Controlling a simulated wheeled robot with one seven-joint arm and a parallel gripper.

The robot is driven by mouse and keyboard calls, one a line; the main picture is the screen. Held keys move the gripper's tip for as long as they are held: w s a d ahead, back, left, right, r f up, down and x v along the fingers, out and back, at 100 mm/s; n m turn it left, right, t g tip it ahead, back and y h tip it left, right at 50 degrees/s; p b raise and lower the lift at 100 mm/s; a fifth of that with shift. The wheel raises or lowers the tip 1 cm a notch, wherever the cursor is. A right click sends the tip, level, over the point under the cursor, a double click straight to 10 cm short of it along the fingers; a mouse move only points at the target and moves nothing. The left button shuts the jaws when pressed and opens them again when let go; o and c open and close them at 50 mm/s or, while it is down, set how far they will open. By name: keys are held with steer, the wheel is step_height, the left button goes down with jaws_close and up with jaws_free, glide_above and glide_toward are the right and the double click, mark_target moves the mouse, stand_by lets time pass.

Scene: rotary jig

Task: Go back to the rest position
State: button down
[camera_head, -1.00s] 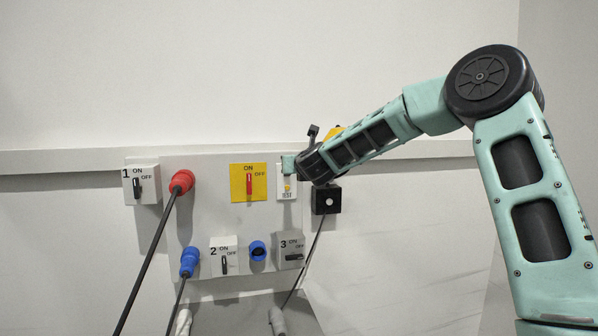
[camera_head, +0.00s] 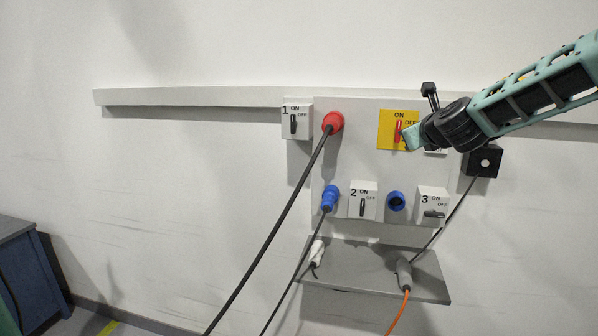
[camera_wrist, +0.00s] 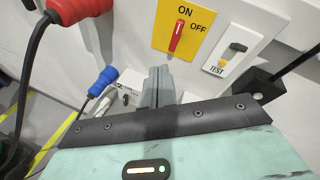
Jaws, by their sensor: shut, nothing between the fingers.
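My gripper (camera_wrist: 157,78) shows in the wrist view with its grey fingers together and nothing between them. In the head view my teal gripper body (camera_head: 416,137) comes in from the right, in front of the lower right part of the yellow switch plate (camera_head: 389,141). The fingertips cannot be made out there. In the wrist view the fingers sit in front of the panel, left of and below the red-handled yellow switch (camera_wrist: 176,38) and the TEST unit (camera_wrist: 229,52). I cannot tell the gap between fingers and panel.
Panel items include switch 1 (camera_head: 295,124), switch 2 (camera_head: 363,205), switch 3 (camera_head: 433,212), a red plug (camera_head: 333,122), a blue plug (camera_head: 329,200) and a black box (camera_head: 483,161). Cables hang in front. A grey shelf (camera_head: 345,274) juts out below; a blue cabinet (camera_head: 35,265) stands lower left.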

steer(key=s+a+f+n+g+y+b, duration=0.1)
steer(key=s+a+f+n+g+y, duration=0.1)
steer(key=s+a+f+n, duration=0.5)
steer(key=s+a+f+n+g+y+b, duration=0.25)
steer(key=a+n, duration=0.25)
steer(key=a, duration=0.3)
steer(key=s+a+f+n+g+b, duration=0.1)
steer(key=s+a+f+n, duration=0.15)
steer(key=s, duration=0.25)
steer(key=s+a+f+n+g, duration=0.2)
steer(key=s+f+n, duration=0.1)
steer(key=s+n, duration=0.15)
steer(key=s+a+f+n+g+b, duration=0.1)
steer(key=s+a+f+n, duration=0.2)
steer(key=s, duration=0.2)
steer(key=s+d+f+n+g+h+b, duration=0.1)
steer(key=s+d+f+n+g, duration=0.1)
steer(key=s+n, duration=0.3)
steer(key=s+d+f+n+g+h+b, duration=0.1)
steer(key=s+f+n, duration=0.4)
steer(key=s, duration=0.6)
steer(key=s+d+f+n+g+h+b, duration=0.2)
steer(key=s+n, duration=0.4)
steer(key=s, duration=0.3)
step_height(320, 180, down, 2)
steer(key=shift+d+f+n+g, duration=0.1)
steer(key=shift+d+n+g, duration=0.3)
steer(key=shift+d+g, duration=0.35)
